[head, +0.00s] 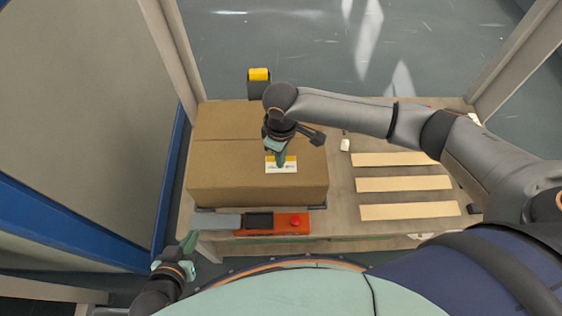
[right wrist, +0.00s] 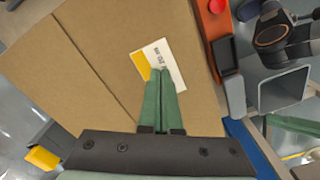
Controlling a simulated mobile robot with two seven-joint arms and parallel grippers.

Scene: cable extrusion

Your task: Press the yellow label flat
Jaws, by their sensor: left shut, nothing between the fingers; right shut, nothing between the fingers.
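The label (head: 272,168) is white with a yellow band and dark print, and lies on the top of the brown cardboard box (head: 225,150). It also shows in the right wrist view (right wrist: 174,58), where the fingertips cover its lower edge. My right gripper (head: 281,162) is shut and empty, pointing down at the label. Its two green fingers lie side by side in the right wrist view (right wrist: 164,74); whether they touch the label I cannot tell. My left gripper (head: 189,243) is shut and empty, low at the left, in front of the table's near left corner.
An orange device with a red button (head: 296,221) and dark screen sits along the box's near side. Several pale strips (head: 403,184) lie on the table to the right. A yellow-topped dark object (head: 259,76) stands behind the box. A blue-edged panel is at the left.

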